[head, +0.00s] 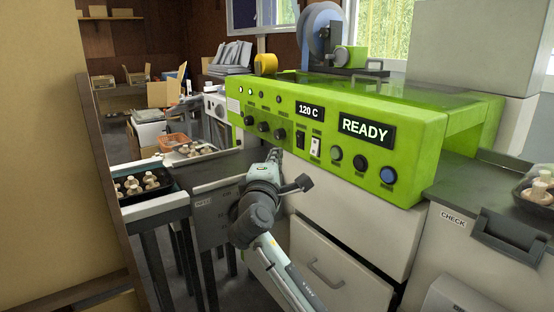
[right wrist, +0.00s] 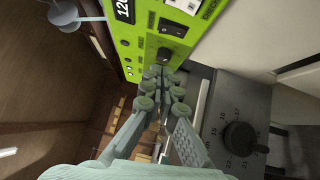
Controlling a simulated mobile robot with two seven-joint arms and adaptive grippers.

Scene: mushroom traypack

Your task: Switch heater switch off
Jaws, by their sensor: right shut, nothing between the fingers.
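The green machine (head: 400,150) carries two rocker switches below its "120 C" display (head: 309,111). One is a black switch (head: 301,139) and the one to its right is a white switch (head: 315,148). Their labels are too small to read, so I cannot tell which is the heater's. In the right wrist view a black rocker switch (right wrist: 173,28) shows beyond the fingertips. My right gripper (head: 274,157) is shut and empty, just below the panel's black knobs. In the right wrist view its fingertips (right wrist: 158,76) are close to a black knob (right wrist: 165,54); contact is unclear. My left gripper is not in view.
The display at right reads "READY" (head: 365,128). Round buttons, including a blue one (head: 388,175), sit below it. A roll (head: 322,28) stands on the machine. A tray of mushrooms (head: 145,187) is at left. A dark dial (right wrist: 240,138) is near the gripper.

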